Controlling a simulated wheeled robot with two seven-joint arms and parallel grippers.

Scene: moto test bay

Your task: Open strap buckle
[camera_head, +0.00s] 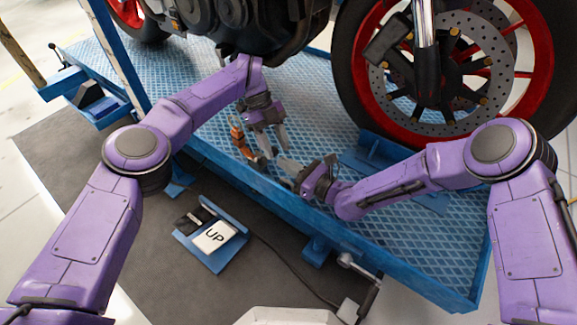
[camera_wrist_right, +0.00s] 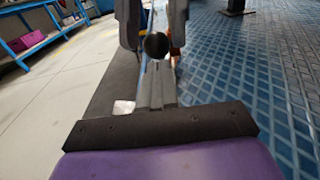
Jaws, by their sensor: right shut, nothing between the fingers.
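An orange strap (camera_head: 238,136) with its buckle hangs at the near edge of the blue lift platform. The buckle is small and partly hidden by my grippers, so I cannot tell whether it is open. My left gripper (camera_head: 277,151) points down just right of the strap, its fingers apart. My right gripper (camera_head: 281,168) reaches in from the right, low by the platform edge, its fingers shut and empty. In the right wrist view its closed fingers (camera_wrist_right: 157,84) point toward a dark round part (camera_wrist_right: 156,46), with grey fingers on either side and a bit of orange behind.
The blue patterned platform (camera_head: 330,205) carries a motorcycle with a red-rimmed front wheel (camera_head: 350,70) close above my arms. A crank handle (camera_head: 368,298) sticks out at the front edge.

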